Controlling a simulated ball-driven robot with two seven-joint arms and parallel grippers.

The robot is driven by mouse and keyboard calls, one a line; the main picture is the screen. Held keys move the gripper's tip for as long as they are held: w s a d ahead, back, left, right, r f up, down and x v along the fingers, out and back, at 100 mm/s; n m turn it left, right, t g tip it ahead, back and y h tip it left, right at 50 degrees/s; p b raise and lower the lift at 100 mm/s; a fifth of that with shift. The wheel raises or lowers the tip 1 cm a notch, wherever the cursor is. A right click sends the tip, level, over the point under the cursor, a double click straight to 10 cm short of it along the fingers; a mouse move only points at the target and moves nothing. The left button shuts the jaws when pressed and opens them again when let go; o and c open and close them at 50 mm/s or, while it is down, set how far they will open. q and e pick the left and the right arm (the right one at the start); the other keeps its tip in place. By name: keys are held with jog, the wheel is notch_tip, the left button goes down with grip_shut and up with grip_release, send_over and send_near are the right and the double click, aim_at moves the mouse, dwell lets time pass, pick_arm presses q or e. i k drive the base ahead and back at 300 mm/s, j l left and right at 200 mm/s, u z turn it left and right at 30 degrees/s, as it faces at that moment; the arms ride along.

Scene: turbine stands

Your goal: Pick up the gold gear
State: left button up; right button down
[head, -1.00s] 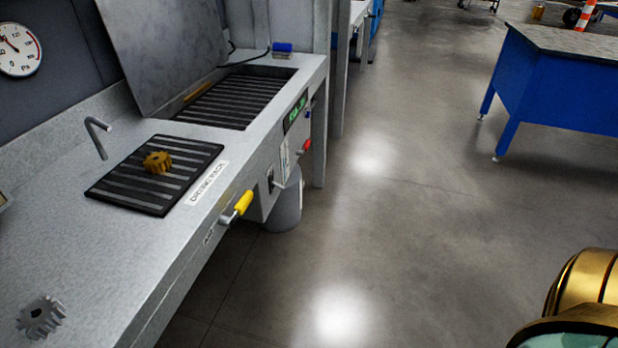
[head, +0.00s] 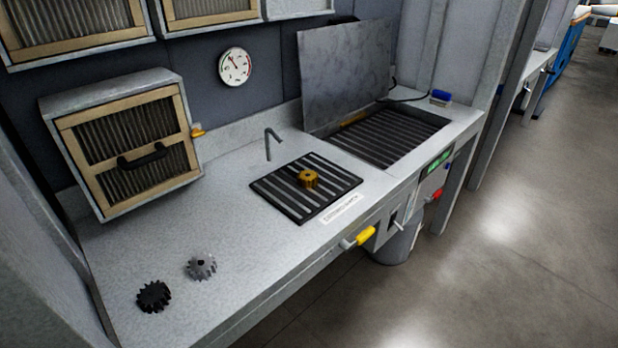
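The gold gear (head: 308,179) lies on a dark slatted rack (head: 286,200) set on the grey workbench. It stands near the middle of the rack, with nothing touching it from above. A silver gear (head: 201,267) and a black gear (head: 153,296) lie on the bare bench top at the front left. Neither of my grippers shows in the head view.
A thin bent spout (head: 270,144) rises behind the rack. A raised metal lid (head: 347,78) stands over a second grate (head: 390,136) to the right. A yellow handle (head: 364,236) juts from the bench front. A filter box (head: 130,148) stands at the left. Open floor lies right.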

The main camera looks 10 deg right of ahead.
aim_at(306, 179)
jog(key=i+l, duration=0.2)
jog(key=l, duration=0.15)
jog(key=i+l, duration=0.15)
jog(key=l, duration=0.2)
jog(key=i+l+u, duration=0.1)
jog(key=l, duration=0.25)
jog(key=i+l, duration=0.25)
jog(key=l+u, duration=0.05)
jog(key=l, duration=0.05)
